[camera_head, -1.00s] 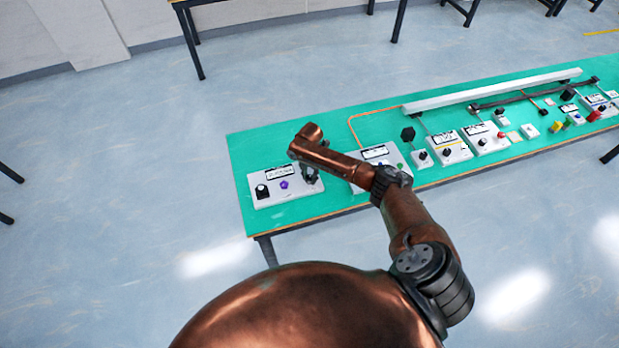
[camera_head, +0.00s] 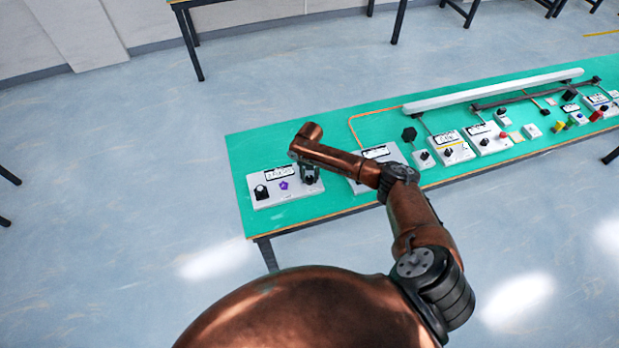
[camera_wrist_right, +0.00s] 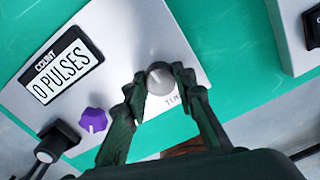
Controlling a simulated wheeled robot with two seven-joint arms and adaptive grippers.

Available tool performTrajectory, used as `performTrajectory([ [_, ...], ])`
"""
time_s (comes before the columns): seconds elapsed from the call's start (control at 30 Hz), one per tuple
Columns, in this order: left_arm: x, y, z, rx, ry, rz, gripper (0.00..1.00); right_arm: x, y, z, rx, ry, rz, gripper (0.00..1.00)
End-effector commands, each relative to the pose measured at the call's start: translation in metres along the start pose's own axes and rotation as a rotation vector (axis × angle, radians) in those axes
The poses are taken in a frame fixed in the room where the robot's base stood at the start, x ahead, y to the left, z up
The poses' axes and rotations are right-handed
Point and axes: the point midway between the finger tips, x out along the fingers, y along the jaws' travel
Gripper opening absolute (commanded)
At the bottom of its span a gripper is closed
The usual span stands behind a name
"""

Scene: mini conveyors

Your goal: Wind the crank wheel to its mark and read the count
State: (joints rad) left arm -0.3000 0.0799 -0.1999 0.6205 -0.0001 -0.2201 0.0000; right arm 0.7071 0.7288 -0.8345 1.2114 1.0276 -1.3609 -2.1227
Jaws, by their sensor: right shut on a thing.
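A light grey panel box (camera_head: 272,200) sits at the left end of the green table. Its count display (camera_head: 281,173) shows in the wrist view (camera_wrist_right: 63,68) and reads "0 PULSES". My right gripper (camera_head: 310,180) points down at the box's right side. In the wrist view its fingers (camera_wrist_right: 160,74) are shut on a round grey knob (camera_wrist_right: 158,80), one finger on each side. Lettering beside the knob is partly hidden by the gripper. I cannot make out a turning mark. My left gripper is not in view.
Several more devices and a long white bar (camera_head: 490,90) continue along the green table (camera_head: 240,150).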

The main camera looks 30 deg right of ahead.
Motion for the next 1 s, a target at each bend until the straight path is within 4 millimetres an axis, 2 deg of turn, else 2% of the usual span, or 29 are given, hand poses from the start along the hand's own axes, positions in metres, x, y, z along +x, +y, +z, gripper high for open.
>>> performTrajectory([
  [0.43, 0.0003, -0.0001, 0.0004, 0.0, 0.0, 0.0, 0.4, -0.0002, -0.0002, 0.0001, -0.011, 0.0, -0.001, 0.0],
  [0.47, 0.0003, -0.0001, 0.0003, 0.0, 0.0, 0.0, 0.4, -0.0002, -0.0001, 0.0001, -0.011, 0.0, -0.001, 0.26],
  [0.5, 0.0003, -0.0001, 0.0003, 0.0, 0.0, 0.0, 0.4, -0.0002, -0.0001, 0.0001, -0.011, 0.0, -0.001, 0.29],
  [0.7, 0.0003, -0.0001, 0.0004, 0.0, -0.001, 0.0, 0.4, -0.0002, -0.0001, 0.0001, -0.01, 0.0, 0.0, 0.42],
  [1.0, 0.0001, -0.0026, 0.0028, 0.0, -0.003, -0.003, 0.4, -0.0019, 0.0001, 0.0004, -0.009, -0.001, 0.0, 0.42],
])
